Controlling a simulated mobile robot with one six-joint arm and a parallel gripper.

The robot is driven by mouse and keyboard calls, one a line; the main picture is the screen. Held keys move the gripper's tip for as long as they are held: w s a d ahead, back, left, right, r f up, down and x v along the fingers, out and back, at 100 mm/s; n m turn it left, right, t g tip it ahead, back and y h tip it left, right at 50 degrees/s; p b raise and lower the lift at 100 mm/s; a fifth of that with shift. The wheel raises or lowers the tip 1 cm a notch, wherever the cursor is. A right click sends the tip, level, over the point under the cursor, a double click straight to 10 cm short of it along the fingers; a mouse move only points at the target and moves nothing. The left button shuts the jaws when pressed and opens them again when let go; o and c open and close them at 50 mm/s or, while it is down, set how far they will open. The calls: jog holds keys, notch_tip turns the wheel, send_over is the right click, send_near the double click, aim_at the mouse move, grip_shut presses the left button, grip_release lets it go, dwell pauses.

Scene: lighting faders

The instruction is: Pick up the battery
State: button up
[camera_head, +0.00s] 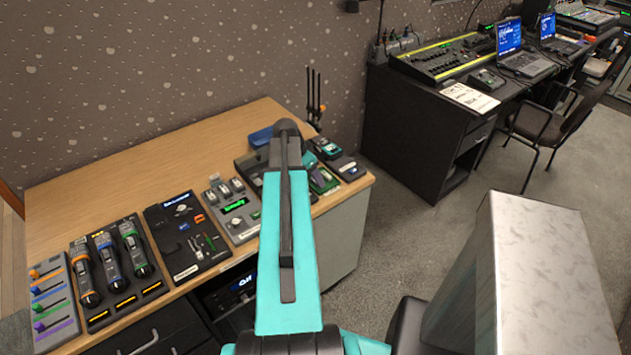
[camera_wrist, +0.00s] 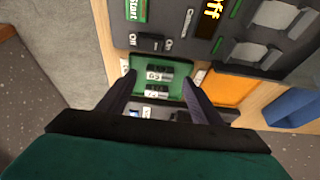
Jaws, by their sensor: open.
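In the wrist view, a green holder (camera_wrist: 177,68) lies between the fingers of my gripper (camera_wrist: 161,88). Small dark pieces with pale lettering sit in it, one above the other; the upper piece (camera_wrist: 159,73) looks like a battery, but the picture is too small to be sure. My gripper is open, one finger on each side of the holder. I cannot tell how far the fingertips are above it. In the head view, my teal arm hides the gripper, and a green-edged device (camera_head: 322,181) shows just right of the arm on the wooden table (camera_head: 120,165).
Fader and control boxes line the table's front edge, including a grey box with a green display (camera_head: 233,208) and a black panel (camera_head: 187,238). In the wrist view, an orange piece (camera_wrist: 232,91) and a blue object (camera_wrist: 292,106) lie right of the holder. The table's back left is bare.

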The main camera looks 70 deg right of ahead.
jog(key=shift+x, duration=1.05)
jog(key=c, duration=1.1)
jog(key=shift+r, duration=0.2)
jog(key=shift+c, duration=0.2)
jog(key=shift+r+b, duration=0.5)
jog(key=shift+r, duration=0.6)
jog(key=s+a+r+b, duration=0.1)
jog(key=s+a+b, duration=0.8)
jog(key=b, duration=0.1)
jog(key=shift+s+a+r, duration=0.15)
jog(key=shift+a+r, duration=0.05)
jog(key=shift+r, duration=0.15)
jog(key=b, duration=0.2)
jog(key=shift+s+b, duration=0.15)
jog(key=shift+b, duration=0.25)
